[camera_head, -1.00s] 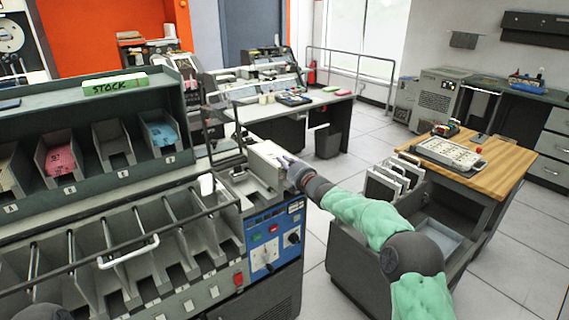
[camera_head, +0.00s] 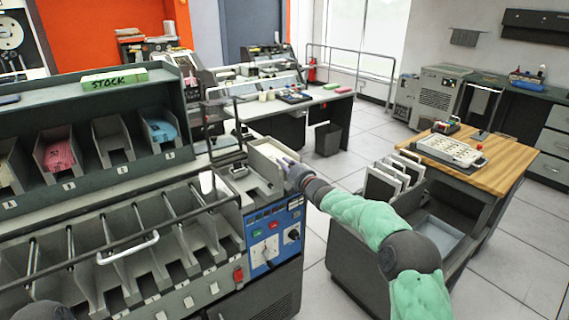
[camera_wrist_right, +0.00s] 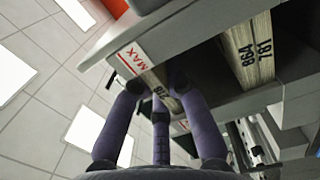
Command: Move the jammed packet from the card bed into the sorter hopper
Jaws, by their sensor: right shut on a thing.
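My right gripper (camera_head: 283,163) is at the right end of the sorter's top, beside the pale-walled hopper (camera_head: 262,150). In the right wrist view its dark purple fingers (camera_wrist_right: 160,86) are shut on a narrow cream card packet (camera_wrist_right: 157,92) with black printing, partly hidden by the fingers. The packet is close under a grey wall with a red and white MAX label (camera_wrist_right: 131,60). Another cream packet marked 864 and 781 (camera_wrist_right: 248,50) stands in the machine to the right. I cannot tell whether the held packet touches the wall. My left gripper is out of view.
The blue control panel (camera_head: 272,238) is below my right gripper. A row of sorter pockets (camera_head: 130,235) runs left, with a rail in front. A cart (camera_head: 357,255) with upright white cards (camera_head: 385,180) stands to the right. Open floor (camera_head: 365,150) lies behind.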

